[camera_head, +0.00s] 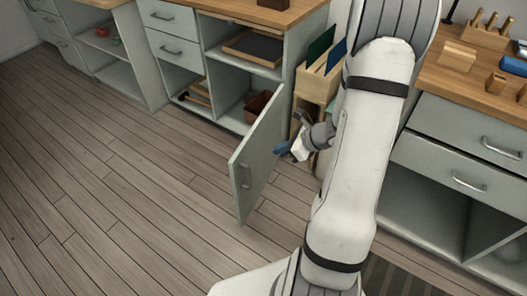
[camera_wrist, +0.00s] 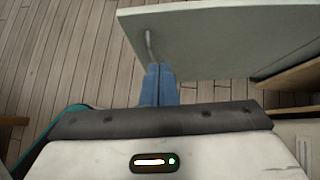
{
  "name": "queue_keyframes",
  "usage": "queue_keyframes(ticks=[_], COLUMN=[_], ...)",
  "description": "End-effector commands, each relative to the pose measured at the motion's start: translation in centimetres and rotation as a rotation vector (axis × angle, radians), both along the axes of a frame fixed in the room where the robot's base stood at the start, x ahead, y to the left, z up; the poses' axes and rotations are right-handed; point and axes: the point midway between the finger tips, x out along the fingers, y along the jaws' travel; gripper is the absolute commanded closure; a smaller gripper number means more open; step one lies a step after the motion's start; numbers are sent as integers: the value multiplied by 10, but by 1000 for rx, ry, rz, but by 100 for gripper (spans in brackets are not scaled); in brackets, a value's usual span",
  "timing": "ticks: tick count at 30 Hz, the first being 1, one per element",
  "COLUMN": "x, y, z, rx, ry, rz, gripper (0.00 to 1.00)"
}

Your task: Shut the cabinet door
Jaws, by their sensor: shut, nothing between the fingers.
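The cabinet door (camera_head: 258,160) is pale grey-green and stands wide open, jutting out from the cabinet (camera_head: 288,75) over the floor. Its metal handle (camera_head: 244,176) is near the free edge. My gripper (camera_head: 281,149), with blue fingers, is shut and empty at the right side of the door. In the wrist view the door (camera_wrist: 225,40) fills the upper right, with the handle (camera_wrist: 149,44) just beyond the closed fingertips (camera_wrist: 159,70). I cannot tell whether the fingertips touch the door.
The open cabinet holds a dark tray (camera_head: 254,47) and a brown box (camera_head: 258,106). A wooden rack (camera_head: 317,84) with upright panels stands beside it. A drawer unit (camera_head: 463,137) is on the right. The wooden floor (camera_head: 130,200) left of the door is clear.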

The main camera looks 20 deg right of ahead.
Motion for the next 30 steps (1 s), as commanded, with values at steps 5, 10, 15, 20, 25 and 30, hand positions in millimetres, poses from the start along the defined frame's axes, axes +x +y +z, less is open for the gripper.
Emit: queue_keyframes(ticks=[5, 10, 15, 20, 25, 30], x=[15, 34, 53, 68, 74, 75], y=[18, 39, 57, 72, 78, 79], z=[-23, -49, -64, -62, -61, -61], rx=[1, -1, -4, -3, -3, -4], ry=[1, 1, -2, -3, -2, -1], rz=[7, 9, 9, 8, 5, 3], gripper=[100, 100, 100, 100, 100, 100])
